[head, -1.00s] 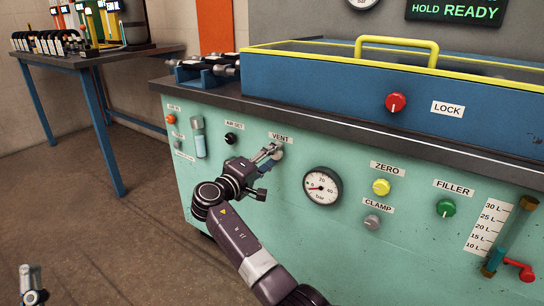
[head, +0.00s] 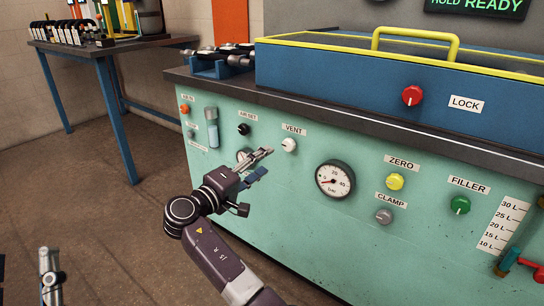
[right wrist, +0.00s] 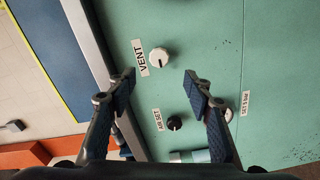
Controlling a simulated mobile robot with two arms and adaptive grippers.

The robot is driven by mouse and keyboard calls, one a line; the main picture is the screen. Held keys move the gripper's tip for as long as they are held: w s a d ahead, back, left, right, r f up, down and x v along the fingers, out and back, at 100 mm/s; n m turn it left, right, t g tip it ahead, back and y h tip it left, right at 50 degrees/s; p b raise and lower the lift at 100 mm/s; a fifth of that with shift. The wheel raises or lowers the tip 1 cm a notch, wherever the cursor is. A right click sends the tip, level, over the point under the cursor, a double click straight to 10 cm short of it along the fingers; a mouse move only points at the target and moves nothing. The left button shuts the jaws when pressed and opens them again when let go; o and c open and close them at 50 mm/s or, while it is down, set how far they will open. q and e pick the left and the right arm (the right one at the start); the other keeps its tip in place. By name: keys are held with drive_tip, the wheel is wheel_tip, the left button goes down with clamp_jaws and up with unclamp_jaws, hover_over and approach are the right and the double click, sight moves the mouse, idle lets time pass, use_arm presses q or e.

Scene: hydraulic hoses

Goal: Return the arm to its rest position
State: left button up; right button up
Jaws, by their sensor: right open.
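My right gripper (head: 262,164) is open and empty in front of the green panel, below and left of the white VENT knob (head: 289,145). In the right wrist view its two fingers (right wrist: 162,82) stand apart, with the VENT knob (right wrist: 159,55) showing beyond and between them, not gripped. At the lower left of the head view a grey metal part (head: 50,275), apparently of my left arm, shows. Its jaws cannot be made out.
The green test bench (head: 300,220) carries a pressure gauge (head: 335,180), a yellow ZERO button (head: 395,182), a grey CLAMP knob (head: 384,216) and a green FILLER knob (head: 460,205). A red LOCK knob (head: 412,96) is above. A side table (head: 110,50) stands back left. Floor between is clear.

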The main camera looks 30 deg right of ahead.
drive_tip(key=shift+s+a, duration=0.25)
drive_tip(key=shift+a, duration=0.25)
